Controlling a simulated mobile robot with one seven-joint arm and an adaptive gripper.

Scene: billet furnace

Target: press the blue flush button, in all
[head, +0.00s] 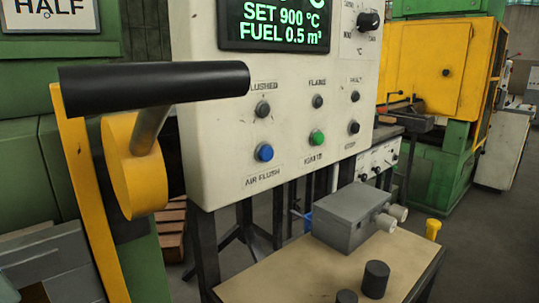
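The blue flush button (264,152) is at the lower left of a white control panel (215,150), above the label "AIR FLUSH". Nothing covers it. The dark round lamp (262,109) above it, labelled "FLUSHED" with its first letter hidden, looks unlit. My gripper does not show in the head view.
A yellow lever with a black handle (155,85) juts out left of the button. A green button (317,138) and black stop button (354,127) sit to the right. Below, a table (275,283) bears a grey box (350,218) and dark cylinders (375,279).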

